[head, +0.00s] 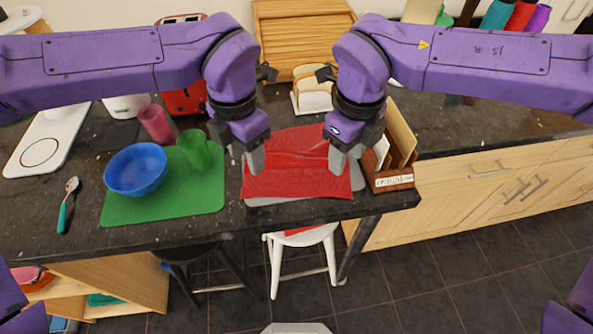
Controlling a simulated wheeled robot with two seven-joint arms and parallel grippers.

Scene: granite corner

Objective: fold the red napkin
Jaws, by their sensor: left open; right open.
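The red napkin (295,180) lies on the dark counter near its front edge, on top of a grey mat (262,201) whose rim shows along the front. A crease or layer edge runs across the napkin's middle. My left gripper (255,163) is open at the napkin's left side, fingertips pointing down over it. My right gripper (338,161) is open at the napkin's right side, also pointing down. I cannot tell whether either set of fingertips touches the cloth. My wrists hide parts of the napkin's left and right sides.
Left of the napkin, a green mat (205,204) holds a blue bowl (135,169) and a green cup (194,150). A wooden letter rack (393,182) stands close on the right. A toast rack (312,97) is behind. A white stool (302,239) is below the front edge.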

